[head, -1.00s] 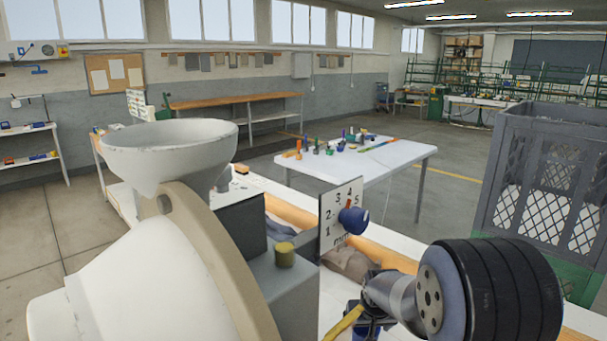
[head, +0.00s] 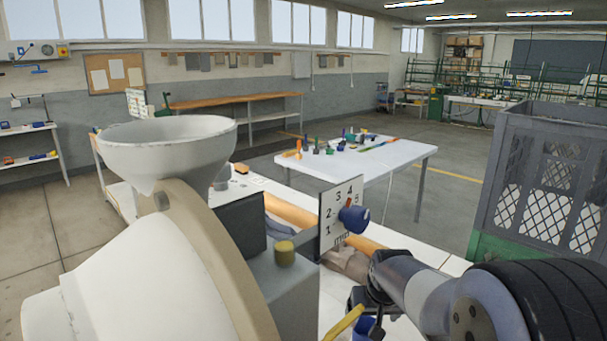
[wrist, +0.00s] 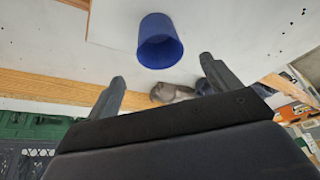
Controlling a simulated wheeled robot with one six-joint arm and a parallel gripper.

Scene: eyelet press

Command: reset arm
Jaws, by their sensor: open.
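In the wrist view my gripper (wrist: 160,88) is open, its two dark fingers spread wide with nothing between them. In the head view a blue knob (head: 354,219) with a red mark sits on a numbered scale plate (head: 338,208) on the machine. My arm reaches in from the lower right, and the fingers are not clearly visible there. A large white funnel (head: 168,145) tops the pale rounded machine body (head: 150,265) at the left. A yellowish knob (head: 284,253) stands on the grey housing.
A dark grey crate (head: 540,175) on a green base stands at the right, close to my arm. A white table (head: 400,155) with several small tools stands beyond the machine. Open floor lies between it and the crate.

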